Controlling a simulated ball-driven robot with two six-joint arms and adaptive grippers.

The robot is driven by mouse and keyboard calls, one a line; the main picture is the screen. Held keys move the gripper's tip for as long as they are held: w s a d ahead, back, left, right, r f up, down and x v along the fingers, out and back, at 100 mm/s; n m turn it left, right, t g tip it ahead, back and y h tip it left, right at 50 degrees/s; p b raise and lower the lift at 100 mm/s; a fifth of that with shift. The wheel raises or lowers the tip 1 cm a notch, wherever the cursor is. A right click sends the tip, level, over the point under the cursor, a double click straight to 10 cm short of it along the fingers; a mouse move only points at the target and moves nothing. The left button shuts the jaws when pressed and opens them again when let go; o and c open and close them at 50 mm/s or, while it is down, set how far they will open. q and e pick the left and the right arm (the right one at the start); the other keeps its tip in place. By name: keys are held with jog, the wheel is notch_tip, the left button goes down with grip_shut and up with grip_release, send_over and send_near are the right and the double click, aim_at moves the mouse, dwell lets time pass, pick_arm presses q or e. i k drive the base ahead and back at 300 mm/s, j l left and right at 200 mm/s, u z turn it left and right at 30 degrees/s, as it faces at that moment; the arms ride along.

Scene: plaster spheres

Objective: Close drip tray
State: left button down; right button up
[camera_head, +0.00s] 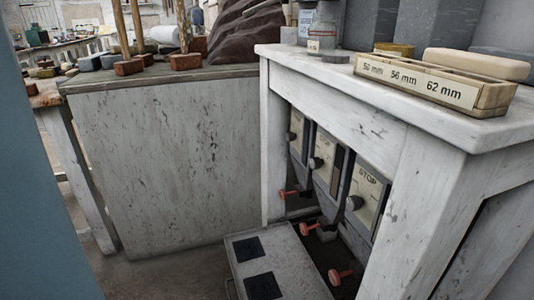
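A low grey tray (283,268), which looks like the drip tray, sits near the floor at the bottom centre. It sticks out from under the white stand (362,127), so it appears pulled out. Two black square patches (248,248) lie on its top. A thin bar shows at its left edge, possibly a handle. Its near end is cut off by the bottom of the picture. Neither of my grippers is in view.
Dispensers with labelled panels (362,200) and red knobs (340,276) hang inside the stand, above and beside the tray. A wooden size rack (430,84) stands on top. A white-panelled bench (165,165) is at left. A plain blue surface fills the left edge.

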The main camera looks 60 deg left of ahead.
aim_at(269, 263)
jog(key=j+u, duration=0.2)
jog(key=u, duration=0.3)
jog(key=j+u, duration=0.2)
jog(key=u, duration=0.3)
jog(key=j+u, duration=0.2)
jog(key=u, duration=0.3)
jog(key=j, duration=0.15)
